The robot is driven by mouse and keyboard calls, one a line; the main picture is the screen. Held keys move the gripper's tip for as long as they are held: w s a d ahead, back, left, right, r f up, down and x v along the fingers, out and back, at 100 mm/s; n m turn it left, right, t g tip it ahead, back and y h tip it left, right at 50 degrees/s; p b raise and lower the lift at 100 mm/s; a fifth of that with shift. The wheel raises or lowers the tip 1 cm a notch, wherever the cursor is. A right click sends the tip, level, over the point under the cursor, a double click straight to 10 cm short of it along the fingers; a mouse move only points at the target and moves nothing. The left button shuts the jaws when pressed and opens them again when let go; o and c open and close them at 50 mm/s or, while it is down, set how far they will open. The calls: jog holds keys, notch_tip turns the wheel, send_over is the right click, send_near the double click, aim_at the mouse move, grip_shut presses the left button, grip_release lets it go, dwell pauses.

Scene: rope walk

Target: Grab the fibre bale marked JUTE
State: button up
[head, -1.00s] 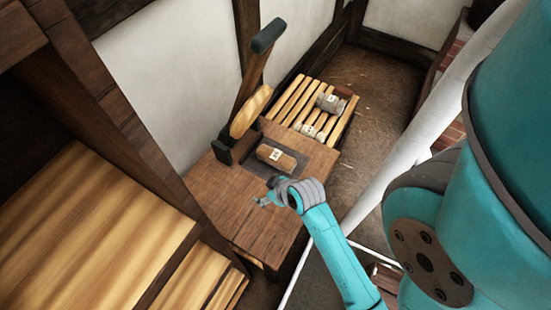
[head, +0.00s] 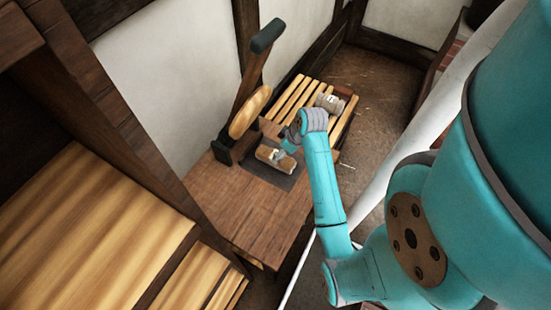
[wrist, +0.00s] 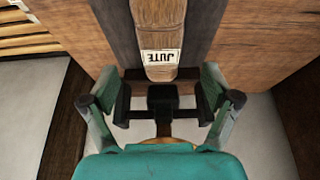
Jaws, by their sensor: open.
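The fibre bale (head: 270,154), a tan block with a pale label, lies on a dark mat (head: 288,183) on the wooden table. In the wrist view the bale (wrist: 158,15) runs down from the top edge, and its label reads JUTE upside down. My gripper (head: 290,147) is over the bale's right part in the head view and hides some of it. In the wrist view my gripper (wrist: 163,97) is open, with a finger to each side of the bale's line. The bale's near end shows just above the fingertips; I cannot tell the height gap.
A tall lever (head: 250,95) with a dark grip and tan wooden roll stands at the table's left back edge, close to the bale. A slatted rack (head: 287,95) behind holds a grey bale (head: 329,103). The table's front (head: 245,210) is clear.

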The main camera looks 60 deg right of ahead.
jog(key=shift+x, duration=3.1)
jog(key=shift+r, duration=0.1)
jog(key=c, duration=1.5)
